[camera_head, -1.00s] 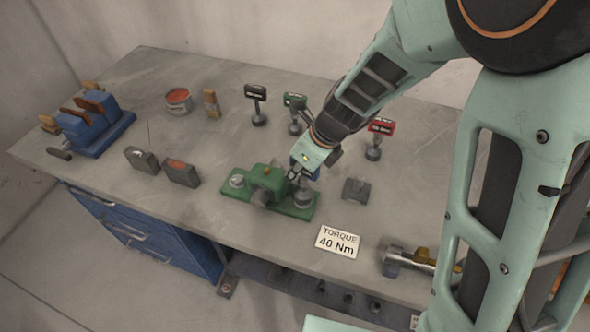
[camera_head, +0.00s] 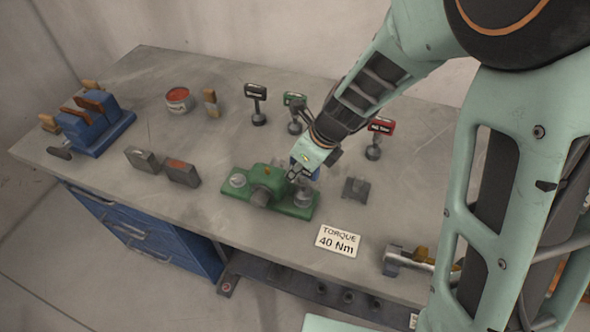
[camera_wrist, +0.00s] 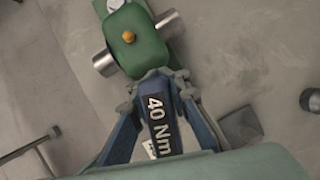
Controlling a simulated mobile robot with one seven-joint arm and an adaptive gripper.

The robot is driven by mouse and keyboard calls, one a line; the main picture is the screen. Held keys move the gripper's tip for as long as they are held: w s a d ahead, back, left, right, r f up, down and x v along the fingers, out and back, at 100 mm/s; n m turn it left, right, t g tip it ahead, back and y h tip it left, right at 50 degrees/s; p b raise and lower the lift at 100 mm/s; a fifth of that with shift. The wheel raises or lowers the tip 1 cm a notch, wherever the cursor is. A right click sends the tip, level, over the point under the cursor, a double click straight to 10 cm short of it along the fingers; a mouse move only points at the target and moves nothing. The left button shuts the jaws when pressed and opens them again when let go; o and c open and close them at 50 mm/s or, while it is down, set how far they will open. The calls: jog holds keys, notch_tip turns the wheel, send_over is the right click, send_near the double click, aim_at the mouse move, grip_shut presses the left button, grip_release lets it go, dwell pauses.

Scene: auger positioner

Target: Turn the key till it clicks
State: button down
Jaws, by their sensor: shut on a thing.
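My gripper (camera_head: 304,180) is shut on a dark blue key (camera_wrist: 160,120) marked "40 Nm" in the wrist view. Its fingers sit on either side of the key. The key's far end meets the end of the green auger positioner (camera_head: 266,184), which also shows in the wrist view (camera_wrist: 138,42) with an orange knob on top and metal cylinders at its sides. The fingers hide the exact contact. A white card (camera_head: 338,241) reading "TORQUE 40 Nm" lies in front of the positioner.
Keys or tools with black (camera_head: 255,93), green (camera_head: 294,100) and red (camera_head: 381,126) heads stand behind. A metal tool (camera_head: 405,259) lies at the right front. A blue rack (camera_head: 97,123) stands far left.

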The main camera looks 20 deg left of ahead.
jog(key=shift+f+b, duration=0.3)
jog(key=shift+f, duration=0.15)
jog(key=c, duration=2.6)
grip_release()
jog(key=shift+c, duration=0.2)
grip_shut()
jog(key=shift+r+p, duration=0.15)
jog(key=shift+p, duration=0.25)
jog(key=shift+w+m, duration=0.1)
jog(key=shift+m, duration=0.3)
jog(key=shift+w+d+m+t+p, duration=0.15)
jog(key=shift+m+t+p, duration=0.25)
jog(key=shift+m+p, duration=0.3)
jog(key=shift+h+p, duration=0.3)
